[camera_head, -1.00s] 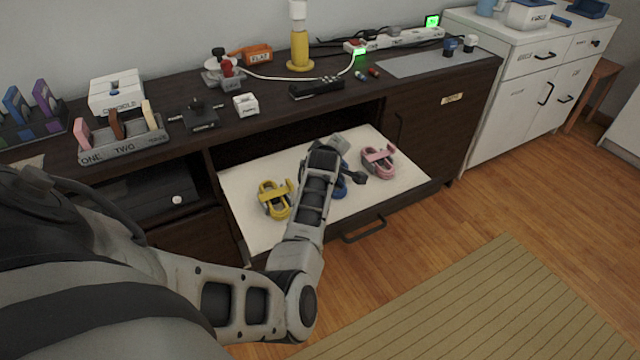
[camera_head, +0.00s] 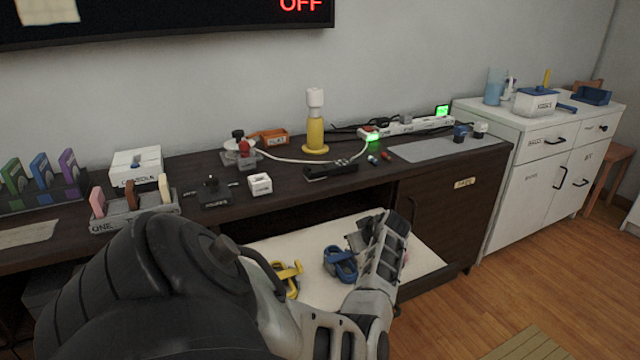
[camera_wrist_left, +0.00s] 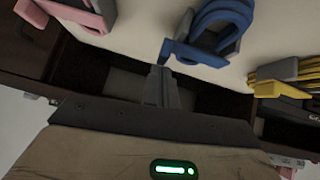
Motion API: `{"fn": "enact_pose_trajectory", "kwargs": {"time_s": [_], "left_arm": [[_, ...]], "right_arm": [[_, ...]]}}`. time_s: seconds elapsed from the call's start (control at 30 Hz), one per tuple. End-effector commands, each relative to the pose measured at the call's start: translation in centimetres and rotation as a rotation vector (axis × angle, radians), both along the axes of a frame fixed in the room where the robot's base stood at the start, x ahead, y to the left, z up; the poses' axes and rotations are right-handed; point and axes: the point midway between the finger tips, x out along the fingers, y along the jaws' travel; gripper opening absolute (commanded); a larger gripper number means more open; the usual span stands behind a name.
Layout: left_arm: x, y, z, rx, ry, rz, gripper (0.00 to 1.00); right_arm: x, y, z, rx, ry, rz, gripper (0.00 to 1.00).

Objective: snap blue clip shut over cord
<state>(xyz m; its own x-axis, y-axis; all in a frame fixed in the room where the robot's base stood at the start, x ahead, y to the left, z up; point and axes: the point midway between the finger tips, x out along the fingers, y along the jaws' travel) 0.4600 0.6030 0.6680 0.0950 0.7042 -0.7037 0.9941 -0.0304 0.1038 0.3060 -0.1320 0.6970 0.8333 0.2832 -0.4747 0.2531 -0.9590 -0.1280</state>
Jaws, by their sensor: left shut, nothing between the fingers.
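The blue clip (camera_head: 340,264) lies in the open white-bottomed drawer (camera_head: 318,292). In the left wrist view it shows as a blue loop on a grey base (camera_wrist_left: 222,30); I cannot tell if its jaw is closed. A white cord (camera_head: 290,160) runs along the dark counter, apart from the clip. My left gripper (camera_head: 362,236) is just behind and right of the blue clip in the head view. In the wrist view its shut, empty fingers (camera_wrist_left: 161,76) are beside the clip's end; contact is unclear. My right gripper is not in view.
A yellow clip (camera_head: 290,278) lies left of the blue one. A power strip (camera_head: 415,125) sits on the counter.

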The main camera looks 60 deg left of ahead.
Motion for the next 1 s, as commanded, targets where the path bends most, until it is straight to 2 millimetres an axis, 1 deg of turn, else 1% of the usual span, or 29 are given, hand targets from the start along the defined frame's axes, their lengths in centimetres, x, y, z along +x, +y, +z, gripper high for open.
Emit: {"fn": "enact_pose_trajectory", "kwargs": {"time_s": [0.03, 0.2, 0.7, 1.0], "left_arm": [[0.2, 0.0, -0.3, 0.0, -0.001, -0.001, 0.0], [0.5, -0.2, -0.3, 0.001, -0.001, -0.006, 0.0], [0.6, -0.3, -0.4, -0.001, -0.002, -0.007, 0.0], [0.6, -0.3, 0.9, 0.0, -0.003, -0.006, 0.0]], "right_arm": [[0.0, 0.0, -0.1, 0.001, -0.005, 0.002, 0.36], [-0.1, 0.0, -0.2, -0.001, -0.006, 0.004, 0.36], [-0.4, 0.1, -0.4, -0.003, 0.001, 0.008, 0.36], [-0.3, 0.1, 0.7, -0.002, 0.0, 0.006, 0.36]]}}
